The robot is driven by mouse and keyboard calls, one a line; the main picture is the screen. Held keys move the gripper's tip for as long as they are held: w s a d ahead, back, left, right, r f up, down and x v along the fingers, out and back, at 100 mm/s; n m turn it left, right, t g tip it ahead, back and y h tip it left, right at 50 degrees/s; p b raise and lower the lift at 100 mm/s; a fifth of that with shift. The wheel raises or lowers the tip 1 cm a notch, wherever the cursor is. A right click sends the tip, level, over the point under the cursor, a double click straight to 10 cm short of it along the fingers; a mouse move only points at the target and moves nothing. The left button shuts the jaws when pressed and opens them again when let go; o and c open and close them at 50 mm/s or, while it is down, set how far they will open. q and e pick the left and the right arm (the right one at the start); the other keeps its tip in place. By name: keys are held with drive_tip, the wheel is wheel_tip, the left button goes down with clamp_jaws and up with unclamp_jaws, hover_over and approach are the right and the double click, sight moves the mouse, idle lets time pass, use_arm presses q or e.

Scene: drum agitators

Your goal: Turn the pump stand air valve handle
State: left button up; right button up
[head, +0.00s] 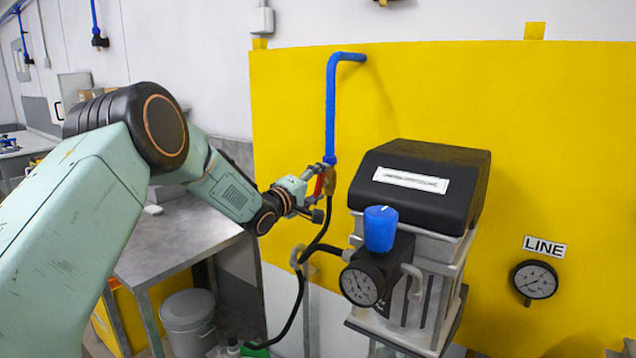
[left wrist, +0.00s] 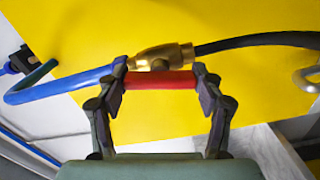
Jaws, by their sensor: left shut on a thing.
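The air valve is a brass body (left wrist: 160,57) with a red handle (left wrist: 159,80), fitted between a blue pipe (head: 331,110) and a black hose (head: 301,290). In the head view the red handle (head: 319,184) shows small beside my left gripper (head: 316,190). In the left wrist view my left gripper (left wrist: 159,88) has one finger at each end of the red handle and is shut on it. The handle lies along the brass body in that view. In the head view the gripper partly hides the valve. My right gripper is not in view.
A pump unit with a black cover (head: 420,190), blue knob (head: 380,229) and gauge (head: 359,286) stands close to the right of the valve. A yellow panel (head: 560,130) is behind. A metal table (head: 170,235) and grey bin (head: 188,318) are at left.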

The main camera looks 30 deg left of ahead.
use_arm(q)
drive_tip(key=shift+w+r+n, duration=0.1)
drive_tip(key=shift+r+n, duration=0.15)
drive_tip(key=shift+n, duration=1.05)
drive_tip(key=o, duration=1.2)
drive_tip(key=shift+w+f, duration=0.1)
drive_tip(key=shift+f, duration=0.1)
drive_tip(key=shift+c, duration=0.2)
drive_tip(key=shift+s, duration=0.2)
